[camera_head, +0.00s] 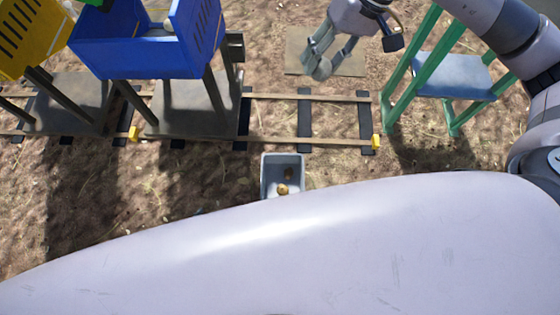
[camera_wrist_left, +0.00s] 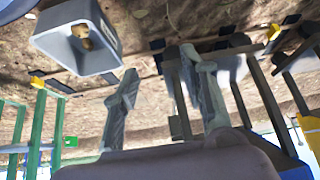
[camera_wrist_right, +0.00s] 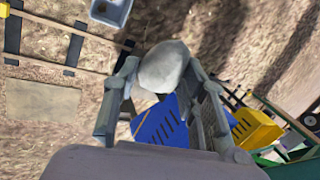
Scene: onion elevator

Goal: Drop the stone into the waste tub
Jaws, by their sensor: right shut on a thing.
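The stone (camera_wrist_right: 163,66) is a pale grey rounded lump between the two fingers of my right gripper (camera_wrist_right: 160,84), which is shut on it in the right wrist view. In the head view my right gripper (camera_head: 325,66) hangs beyond the rails, with the stone hard to make out. The waste tub (camera_head: 266,176) is a small grey box on the ground this side of the rails; it also shows in the right wrist view (camera_wrist_right: 97,10), apart from the stone. A brown lump (camera_head: 283,189) lies in it. My left gripper (camera_wrist_left: 168,82) is open and empty in the left wrist view, near the tub (camera_wrist_left: 52,48).
A blue bin (camera_head: 130,56) with a pale rounded thing in it and a yellow bin (camera_head: 28,35) stand on carts at the left. Rails (camera_head: 270,97) cross the ground. A green frame (camera_head: 407,72) with a blue-grey shelf stands at the right. A flat brown slab (camera_head: 298,62) lies beyond the rails.

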